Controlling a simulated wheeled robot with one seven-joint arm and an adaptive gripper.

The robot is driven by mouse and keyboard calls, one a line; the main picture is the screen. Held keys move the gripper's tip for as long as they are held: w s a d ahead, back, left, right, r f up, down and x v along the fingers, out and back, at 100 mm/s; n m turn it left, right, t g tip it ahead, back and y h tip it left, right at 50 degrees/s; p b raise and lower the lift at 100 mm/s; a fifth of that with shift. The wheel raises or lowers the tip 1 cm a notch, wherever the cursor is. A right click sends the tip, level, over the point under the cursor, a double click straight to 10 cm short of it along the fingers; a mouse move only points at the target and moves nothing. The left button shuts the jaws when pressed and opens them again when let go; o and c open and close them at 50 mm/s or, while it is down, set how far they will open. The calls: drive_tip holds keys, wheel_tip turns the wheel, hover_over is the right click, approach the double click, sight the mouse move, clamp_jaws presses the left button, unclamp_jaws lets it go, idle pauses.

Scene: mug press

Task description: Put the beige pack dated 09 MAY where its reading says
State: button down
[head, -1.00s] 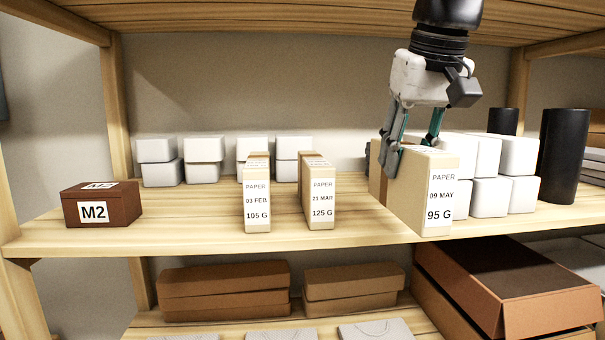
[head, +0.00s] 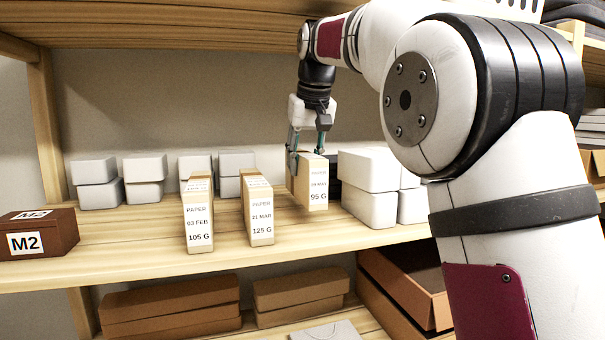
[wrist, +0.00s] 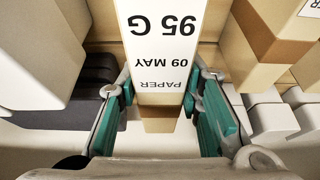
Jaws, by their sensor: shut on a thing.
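The beige pack (head: 316,192) is labelled PAPER, 09 MAY, 95 G. My gripper (head: 307,152) is shut on its upper part from above. The pack is upright on or just above the shelf; I cannot tell which. In the wrist view the pack (wrist: 160,45) sits between the teal finger pads, its label upside down. To its left in the head view stand two similar packs on the shelf, one marked 21 MAR, 125 G (head: 260,222) and one marked 03 FEB, 105 G (head: 199,225).
A brown box marked M2 (head: 38,234) is at the far left of the shelf (head: 130,240). White boxes (head: 370,208) stand right of the held pack, and more white boxes (head: 98,183) stand behind at left. Brown boxes (head: 170,303) fill the lower shelf.

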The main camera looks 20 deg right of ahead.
sight(305, 174)
drive_tip(key=f, duration=0.1)
drive_tip(key=f+p, duration=0.1)
drive_tip(key=shift+s+f, duration=0.2)
drive_tip(key=shift+f, duration=0.15)
drive_tip(key=shift+w+f, duration=0.15)
drive_tip(key=shift+f, duration=0.1)
drive_tip(key=c, duration=1.1)
unclamp_jaws()
drive_tip(key=shift+f, duration=0.1)
drive_tip(key=shift+b+v, duration=0.7)
drive_tip(key=shift+v, duration=0.9)
drive_tip(key=s+b, duration=0.1)
drive_tip(key=s, duration=1.1)
drive_tip(key=shift+t, duration=0.5)
drive_tip(key=s+f, duration=0.6)
drive_tip(key=s, duration=0.1)
drive_tip(key=s+a+f, duration=0.1)
drive_tip(key=s+f, duration=0.5)
drive_tip(key=s, duration=0.1)
drive_tip(key=s+f, duration=0.6)
drive_tip(key=s, duration=0.1)
drive_tip(key=shift+a+f, duration=0.15)
drive_tip(key=shift+f, duration=0.2)
